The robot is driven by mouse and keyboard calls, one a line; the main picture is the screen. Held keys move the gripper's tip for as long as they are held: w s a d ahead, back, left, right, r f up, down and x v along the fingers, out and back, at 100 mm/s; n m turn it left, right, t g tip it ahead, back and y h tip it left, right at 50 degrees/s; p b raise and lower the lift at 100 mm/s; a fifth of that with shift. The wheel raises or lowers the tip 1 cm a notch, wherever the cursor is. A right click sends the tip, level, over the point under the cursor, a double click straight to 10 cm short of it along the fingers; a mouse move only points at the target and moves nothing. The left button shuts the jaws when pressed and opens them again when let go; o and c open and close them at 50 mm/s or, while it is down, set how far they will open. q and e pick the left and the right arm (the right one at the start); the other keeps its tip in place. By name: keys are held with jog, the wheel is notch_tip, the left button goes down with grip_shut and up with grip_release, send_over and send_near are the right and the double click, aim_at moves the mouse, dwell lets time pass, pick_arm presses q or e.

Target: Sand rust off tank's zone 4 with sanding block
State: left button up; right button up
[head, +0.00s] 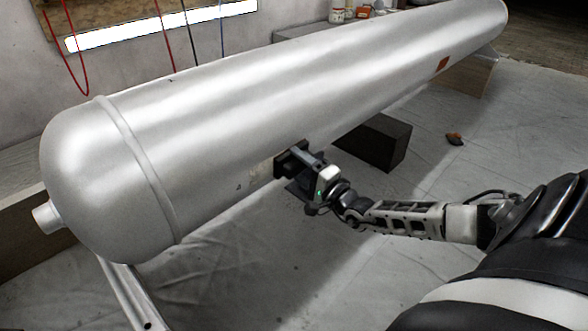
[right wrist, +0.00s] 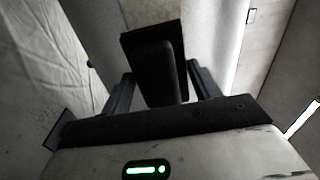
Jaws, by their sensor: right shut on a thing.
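The long silver tank (head: 250,105) lies on its side across the head view, its domed end at the left. My right gripper (head: 300,160) is at the tank's lower near side, shut on a dark sanding block (head: 284,163). The block is at or very close to the tank wall; I cannot tell whether it touches. In the right wrist view the block (right wrist: 155,72) sits between the two fingers (right wrist: 160,88). A pale, faintly spotted patch (head: 257,175) shows on the tank just left of the block. A small rust-orange patch (head: 442,64) shows toward the far end. My left gripper is out of view.
A black box (head: 385,145) stands on the sheeted floor (head: 420,270) behind my right gripper. A small brown object (head: 454,139) lies on the sheet. A metal stand leg (head: 128,292) is below the tank's left end. Bottles (head: 340,12) stand at the back.

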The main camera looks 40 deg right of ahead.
aim_at(293, 173)
jog(key=shift+d+r, duration=0.25)
jog(key=shift+d, duration=0.1)
jog(key=shift+a+r+p, duration=0.1)
jog(key=shift+a+p, duration=0.2)
jog(key=shift+a, duration=0.15)
jog(key=shift+s+a+p, duration=0.1)
jog(key=shift+a+p, duration=0.35)
jog(key=shift+a, duration=0.4)
jog(key=shift+s+a+f, duration=0.1)
jog(key=shift+a+f, duration=0.1)
jog(key=shift+a, duration=0.4)
jog(key=shift+a+r+p, duration=0.1)
jog(key=shift+a+p, duration=0.5)
jog(key=shift+a, duration=0.3)
jog(key=shift+s+a+p, duration=0.2)
jog(key=shift+a+p, duration=0.7)
jog(key=shift+a, duration=1.75)
jog(key=shift+a+p, duration=0.4)
jog(key=shift+a, duration=1.2)
